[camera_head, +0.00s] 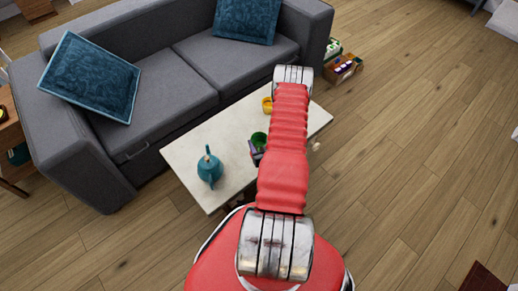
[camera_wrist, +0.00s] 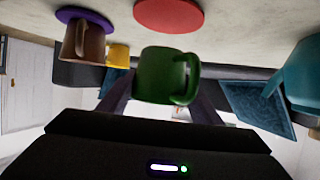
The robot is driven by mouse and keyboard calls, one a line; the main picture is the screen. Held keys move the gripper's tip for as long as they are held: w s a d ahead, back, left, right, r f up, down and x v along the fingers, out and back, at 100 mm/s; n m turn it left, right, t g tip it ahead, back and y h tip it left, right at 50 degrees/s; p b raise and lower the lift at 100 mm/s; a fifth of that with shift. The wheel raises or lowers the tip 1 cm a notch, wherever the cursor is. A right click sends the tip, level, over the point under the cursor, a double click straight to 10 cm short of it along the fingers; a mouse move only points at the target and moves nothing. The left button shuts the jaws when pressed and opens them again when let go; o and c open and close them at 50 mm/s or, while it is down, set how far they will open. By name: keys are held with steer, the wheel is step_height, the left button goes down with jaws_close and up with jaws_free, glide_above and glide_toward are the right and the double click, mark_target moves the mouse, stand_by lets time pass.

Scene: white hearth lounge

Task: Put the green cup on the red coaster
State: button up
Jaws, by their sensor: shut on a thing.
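The green cup (camera_wrist: 160,78) is between the two dark fingers of my gripper (camera_wrist: 157,98), which is shut on it. The wrist picture is upside down, with the tabletop along its top; the cup's handle points right there. The green cup also shows in the head view (camera_head: 258,139), partly behind my red arm. The red coaster (camera_wrist: 168,13) lies on the tabletop, bare where visible and apart from the cup in the wrist view; my arm appears to hide it in the head view. I cannot tell how high the cup is above the table.
The pale table (camera_head: 185,153) bears a teal teapot (camera_head: 209,169) and a yellow cup (camera_head: 267,104). In the wrist view a brown mug (camera_wrist: 84,42) stands at a purple coaster (camera_wrist: 72,14). A grey sofa (camera_head: 165,95) stands behind the table. Open wooden floor (camera_head: 420,130) lies right.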

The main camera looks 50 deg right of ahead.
mark_target(260, 147)
steer(key=shift+f, duration=2.05)
steer(key=shift+f, duration=0.15)
steer(key=o, duration=1.2)
steer(key=shift+c, duration=0.2)
steer(key=v, duration=1.2)
